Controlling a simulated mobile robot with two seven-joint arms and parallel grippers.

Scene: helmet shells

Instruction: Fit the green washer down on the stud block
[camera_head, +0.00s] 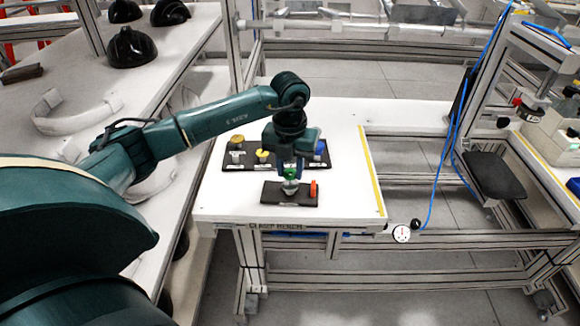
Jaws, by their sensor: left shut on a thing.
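The dark stud block (275,197) lies near the front edge of the small white table. A pale metallic stud (290,187) shows at its middle, and an orange piece stands at its right end. My left gripper (290,171) points down over the block, shut on the green washer (291,175). The washer is just above or at the top of the stud; I cannot tell whether they touch. The fingers partly hide the washer. My right gripper is not in view.
Behind the block, a black holder (233,166) carries yellow, pale and blue pieces. The white table (345,190) has free room to the right, up to a yellow strip. Black helmet shells (130,47) stand on the left bench. A blue cable hangs at right.

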